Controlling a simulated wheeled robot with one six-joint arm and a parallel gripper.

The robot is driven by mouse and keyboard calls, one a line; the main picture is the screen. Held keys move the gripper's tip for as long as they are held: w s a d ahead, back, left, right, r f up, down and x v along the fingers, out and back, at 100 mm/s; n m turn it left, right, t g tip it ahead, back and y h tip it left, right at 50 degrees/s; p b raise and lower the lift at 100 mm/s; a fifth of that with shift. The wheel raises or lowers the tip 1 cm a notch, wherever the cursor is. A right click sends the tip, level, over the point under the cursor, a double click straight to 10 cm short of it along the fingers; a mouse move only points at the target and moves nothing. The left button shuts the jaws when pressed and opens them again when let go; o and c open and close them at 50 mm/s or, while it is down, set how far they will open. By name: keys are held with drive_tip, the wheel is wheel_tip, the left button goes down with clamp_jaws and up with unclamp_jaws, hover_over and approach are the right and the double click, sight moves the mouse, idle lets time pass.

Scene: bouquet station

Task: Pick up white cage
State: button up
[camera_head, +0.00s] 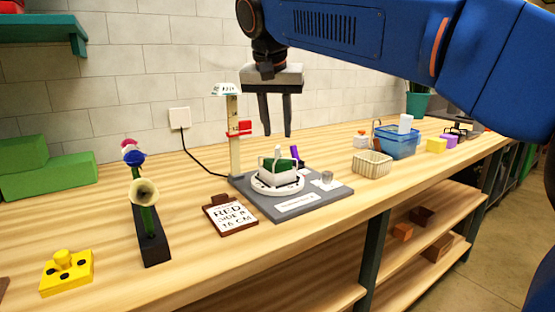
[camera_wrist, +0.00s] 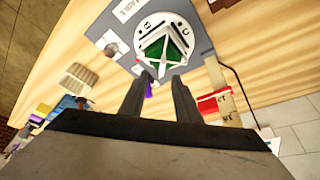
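A white cage-like frame (camera_head: 264,168) with dark green material inside sits on a round white turntable (camera_head: 262,188) on the grey station base. In the wrist view, the white frame (camera_wrist: 166,38) shows as pale bars over green (camera_wrist: 156,52), just beyond the fingertips. My gripper (camera_head: 277,134) points down above the station, over and slightly behind the frame. Its two fingers are apart with nothing between them and do not touch the frame. They also show in the wrist view (camera_wrist: 159,78).
A measuring post (camera_head: 234,140) with a red slider (camera_head: 239,128) rises behind the turntable. A purple item (camera_head: 296,155) and a small clear cup (camera_head: 327,178) are close by.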

sight(277, 147)
drive_tip(key=shift+x, duration=2.55)
drive_tip(key=shift+s+a, duration=0.15)
drive_tip(key=shift+a, duration=0.05)
clamp_jaws()
